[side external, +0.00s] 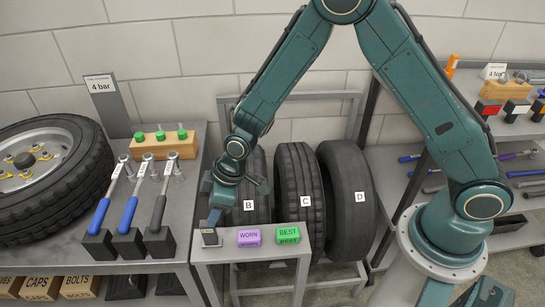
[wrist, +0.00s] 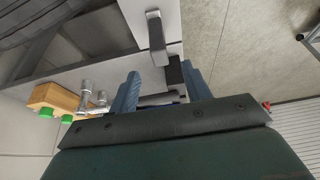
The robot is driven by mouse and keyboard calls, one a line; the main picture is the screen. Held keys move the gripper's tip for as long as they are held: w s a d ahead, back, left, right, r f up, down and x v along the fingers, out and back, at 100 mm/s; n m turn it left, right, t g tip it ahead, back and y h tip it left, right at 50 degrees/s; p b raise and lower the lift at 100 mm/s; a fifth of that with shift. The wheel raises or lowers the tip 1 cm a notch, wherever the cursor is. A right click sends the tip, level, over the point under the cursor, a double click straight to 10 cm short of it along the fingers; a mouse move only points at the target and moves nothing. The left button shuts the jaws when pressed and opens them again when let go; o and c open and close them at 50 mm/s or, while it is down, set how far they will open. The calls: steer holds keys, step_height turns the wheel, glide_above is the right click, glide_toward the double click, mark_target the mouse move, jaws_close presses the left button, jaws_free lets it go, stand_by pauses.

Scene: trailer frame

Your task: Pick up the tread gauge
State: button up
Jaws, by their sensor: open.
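A small grey and black item (side external: 210,237), which I take to be the tread gauge, stands at the left end of the small grey stand. My gripper (side external: 214,217) is just above it, pointing down, its blue fingers close to its top. In the wrist view my gripper (wrist: 160,70) is open, with its two blue fingers apart. A grey angled piece (wrist: 156,38) and a dark block lie near and between the fingertips. I cannot tell which of these is the gauge, or whether the fingers touch it.
The stand (side external: 270,254) also bears a purple WORN block (side external: 249,237) and a green BEST block (side external: 288,233). Tires B, C and D (side external: 347,180) stand behind. A left bench holds a wheel (side external: 35,195), several upright wrenches and an orange socket block (side external: 164,146).

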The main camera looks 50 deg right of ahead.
mark_target(205, 227)
steer(key=shift+x, duration=1.95)
steer(key=shift+f, duration=0.15)
steer(key=shift+x, duration=2.45)
steer(key=shift+w, duration=0.1)
jaws_close()
